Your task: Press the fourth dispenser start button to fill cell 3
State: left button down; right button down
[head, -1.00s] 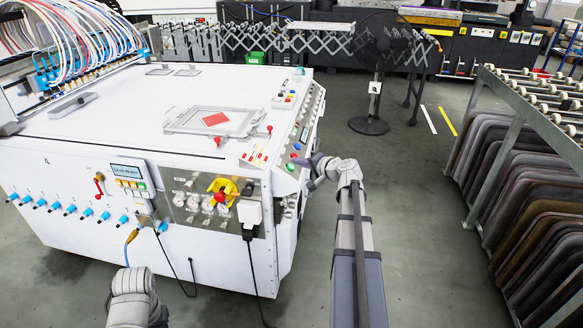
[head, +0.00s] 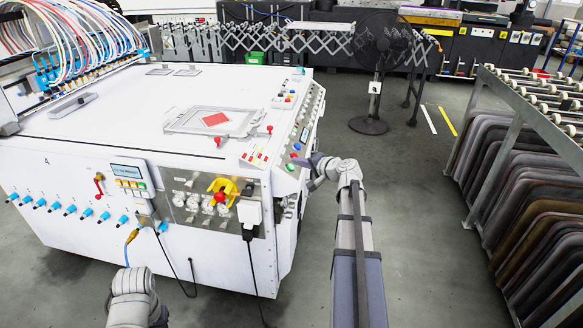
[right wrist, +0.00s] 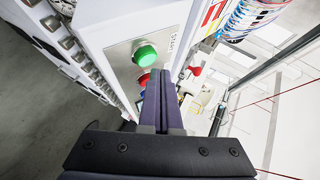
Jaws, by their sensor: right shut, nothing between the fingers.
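A green button (head: 290,167) sits on the sloped corner panel of the white machine (head: 110,110). In the right wrist view the green button (right wrist: 146,55) stands beside a START label (right wrist: 173,43), with a red button (right wrist: 143,78) partly hidden by my fingers. My right gripper (head: 302,164) is shut and empty at this corner. In the right wrist view its joined fingers (right wrist: 161,78) point toward the panel, just right of the green button; I cannot tell whether they touch anything. A part of my left arm shows at the bottom; its gripper is out of view. I cannot identify cell 3.
A tray with a red square (head: 215,119) lies on the machine top. A yellow and red switch (head: 222,190) and a small display (head: 126,170) are on its front. A rack of dark mats (head: 530,200) stands right, a black fan (head: 372,90) behind. Floor between is clear.

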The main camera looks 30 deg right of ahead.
jog(key=shift+f, duration=0.1)
jog(key=shift+w+a+f+b, duration=0.15)
jog(key=shift+w+f+b, duration=0.1)
jog(key=shift+b, duration=0.1)
